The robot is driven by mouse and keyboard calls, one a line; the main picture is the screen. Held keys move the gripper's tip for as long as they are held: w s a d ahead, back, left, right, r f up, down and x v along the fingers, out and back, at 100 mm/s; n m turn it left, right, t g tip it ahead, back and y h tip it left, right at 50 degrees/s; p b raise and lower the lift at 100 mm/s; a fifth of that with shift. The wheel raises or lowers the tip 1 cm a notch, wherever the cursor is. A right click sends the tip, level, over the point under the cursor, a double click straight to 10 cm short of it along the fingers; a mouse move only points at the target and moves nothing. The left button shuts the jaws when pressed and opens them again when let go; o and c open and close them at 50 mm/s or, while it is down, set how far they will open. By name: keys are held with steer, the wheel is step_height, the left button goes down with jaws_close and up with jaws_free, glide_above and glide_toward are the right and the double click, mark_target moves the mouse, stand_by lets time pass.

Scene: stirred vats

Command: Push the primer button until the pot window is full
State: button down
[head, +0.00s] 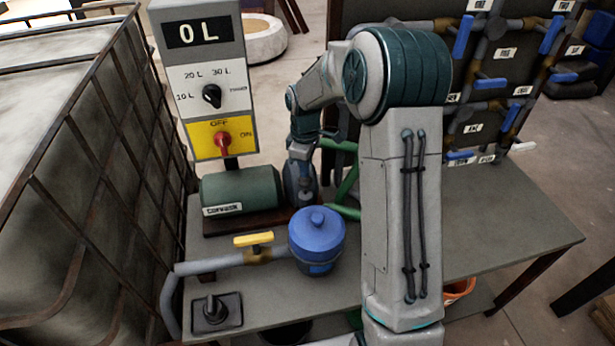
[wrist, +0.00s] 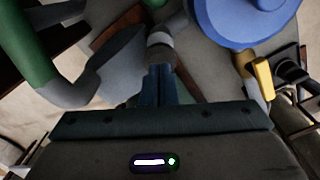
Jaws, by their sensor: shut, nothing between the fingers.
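The blue lidded pot (head: 317,232) stands on the bench, joined to a grey pipe on its left. A small darker patch shows low on its front; I cannot make out a level there. The pot's blue top also shows at the upper right of the wrist view (wrist: 240,18). My gripper (head: 304,188) points down behind the pot, beside the green pump (head: 240,191). Its fingers (wrist: 164,72) are shut and empty. A grey round fitting (wrist: 160,42) lies right at or just beyond the fingertips; I cannot tell whether they touch it. No part is clearly marked as the primer button.
A control post (head: 203,80) reads 0 L, with a dial and a red switch (head: 222,142). A yellow valve handle (head: 253,239) sits on the pipe. A black plate with a stub (head: 215,313) is at front left. A caged tank (head: 70,180) stands left. The bench's right side (head: 500,220) is clear.

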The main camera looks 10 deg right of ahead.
steer(key=shift+f, duration=0.1)
steer(key=shift+f+b, duration=1.2)
steer(key=shift+f, duration=0.55)
steer(key=shift+r+p, duration=1.55)
steer(key=shift+r, duration=0.6)
step_height(320, 180, up, 6)
steer(key=p, duration=0.4)
